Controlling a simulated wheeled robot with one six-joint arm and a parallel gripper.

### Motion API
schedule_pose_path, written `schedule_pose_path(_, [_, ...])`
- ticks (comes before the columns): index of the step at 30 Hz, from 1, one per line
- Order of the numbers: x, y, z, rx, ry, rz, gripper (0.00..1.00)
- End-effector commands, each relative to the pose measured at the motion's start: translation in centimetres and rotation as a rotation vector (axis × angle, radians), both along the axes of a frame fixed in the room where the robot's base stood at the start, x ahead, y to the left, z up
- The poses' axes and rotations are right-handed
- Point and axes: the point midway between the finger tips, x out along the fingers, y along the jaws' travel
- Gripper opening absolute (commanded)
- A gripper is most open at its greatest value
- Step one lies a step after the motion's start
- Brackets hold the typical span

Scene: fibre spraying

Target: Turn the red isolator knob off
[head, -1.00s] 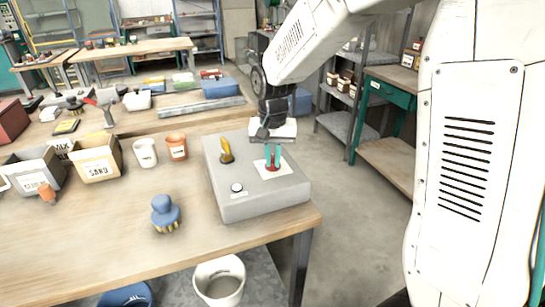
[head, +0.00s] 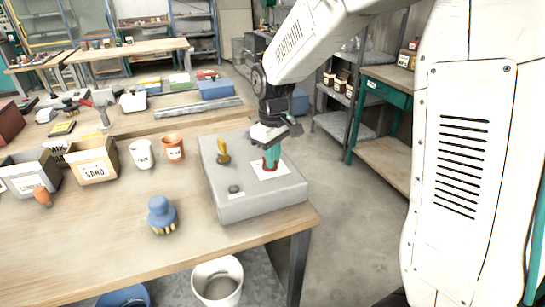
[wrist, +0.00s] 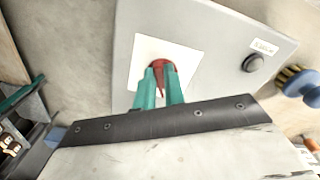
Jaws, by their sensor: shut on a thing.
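The red isolator knob (wrist: 159,68) sits on a white plate (wrist: 183,61) on top of a grey control box (head: 255,203). My gripper (head: 271,160) points down at the knob, its green fingers on either side of it. In the wrist view the fingers (wrist: 160,85) are shut on the knob, with its red top and pointed end showing between them. In the head view the fingers hide most of the knob.
The box also carries a yellow lever (head: 222,152) and a dark round button (head: 235,189). A blue-handled brush (head: 162,214), a white cup (head: 142,154), an orange cup (head: 173,149) and a sand bin (head: 93,165) stand on the wooden bench to the left.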

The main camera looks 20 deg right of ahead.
Motion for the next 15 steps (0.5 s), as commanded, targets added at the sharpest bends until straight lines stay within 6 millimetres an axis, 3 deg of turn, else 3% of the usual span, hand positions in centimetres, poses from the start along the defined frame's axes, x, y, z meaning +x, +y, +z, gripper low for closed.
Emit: schedule_pose_path(15, [0.21,-0.18,0.11,0.000,-0.004,0.199,0.00])
